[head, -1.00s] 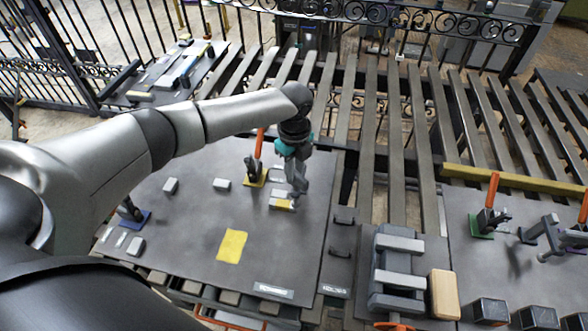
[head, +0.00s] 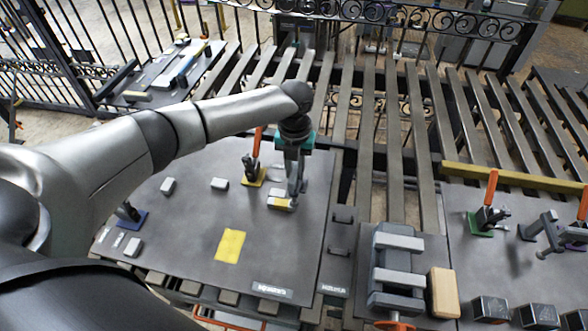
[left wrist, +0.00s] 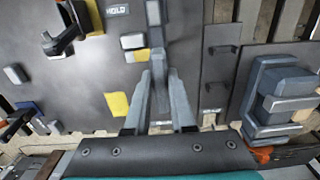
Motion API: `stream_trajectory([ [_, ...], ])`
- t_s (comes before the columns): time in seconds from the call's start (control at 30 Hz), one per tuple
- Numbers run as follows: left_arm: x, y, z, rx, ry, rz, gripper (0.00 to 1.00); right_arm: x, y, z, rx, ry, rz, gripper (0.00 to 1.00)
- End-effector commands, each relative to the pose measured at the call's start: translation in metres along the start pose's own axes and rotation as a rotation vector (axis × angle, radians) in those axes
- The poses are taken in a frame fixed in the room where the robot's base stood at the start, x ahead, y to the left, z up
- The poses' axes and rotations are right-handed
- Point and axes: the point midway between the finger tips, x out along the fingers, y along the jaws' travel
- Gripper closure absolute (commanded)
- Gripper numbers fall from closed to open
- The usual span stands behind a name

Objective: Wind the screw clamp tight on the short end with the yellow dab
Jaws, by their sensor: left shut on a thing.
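My left gripper (head: 292,188) points down over the right part of the dark board. It is shut on a grey bar-like piece (left wrist: 160,80), which looks like the screw clamp; its full shape is hard to make out. The pale short end with the yellow dab (head: 282,203) lies on the board just beside the fingertips. In the left wrist view the yellow dab (left wrist: 136,54) sits left of the held piece. I cannot tell whether the held piece touches that short end. My right gripper is not in view.
An orange-handled clamp on a yellow base (head: 254,172) stands close left of the gripper. A yellow sheet (head: 231,245) and small pale blocks lie on the board. A grey vise-like block (head: 397,270) stands at the right. Another board holds a green-based clamp (head: 482,224).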

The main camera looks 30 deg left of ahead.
Motion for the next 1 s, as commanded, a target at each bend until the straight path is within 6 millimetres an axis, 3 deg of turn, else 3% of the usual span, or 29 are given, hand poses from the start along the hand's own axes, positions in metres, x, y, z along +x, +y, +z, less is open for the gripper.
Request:
stream_trajectory([
  [0.5,-0.0013,-0.0022,0.0003,0.353,-0.001,-0.001,1.0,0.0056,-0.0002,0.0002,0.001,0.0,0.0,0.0],
  [1.0,-0.002,-0.0025,0.0005,0.424,-0.002,-0.001,1.0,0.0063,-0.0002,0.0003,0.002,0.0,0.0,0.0],
])
